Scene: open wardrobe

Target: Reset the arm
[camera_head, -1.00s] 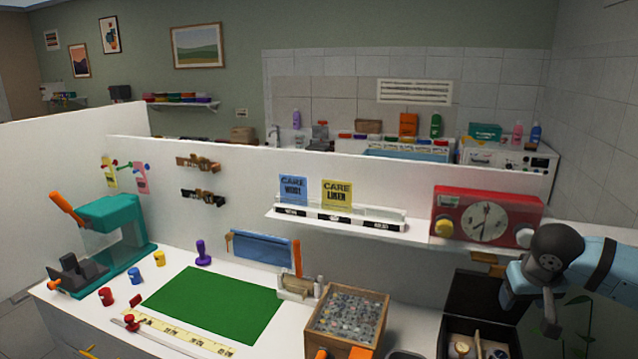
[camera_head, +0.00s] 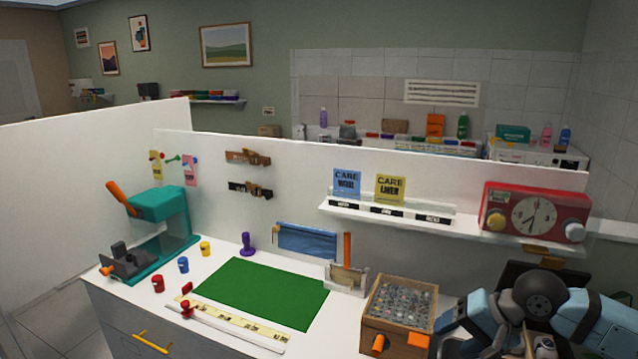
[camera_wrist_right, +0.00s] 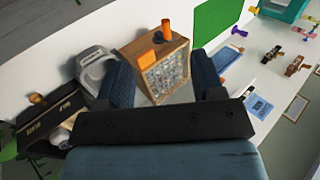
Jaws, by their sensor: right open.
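My right arm shows at the lower right of the head view, bent, with a dark round joint and light blue links. My right gripper shows best in the right wrist view (camera_wrist_right: 162,85), its two dark blue fingers spread apart. No object is held between them. Beyond the fingers, the wooden box of clear pieces (camera_wrist_right: 165,72) shows, with orange parts on its side. The same box stands on the counter (camera_head: 372,332) just left of my arm in the head view. My left gripper is in neither view.
A black case (camera_wrist_right: 50,125) and a grey-white container (camera_wrist_right: 93,72) lie near the box. A red clock radio (camera_head: 535,212) sits on the shelf above my arm. The green mat (camera_head: 262,292) lies clear, with a teal press (camera_head: 160,205) at the left.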

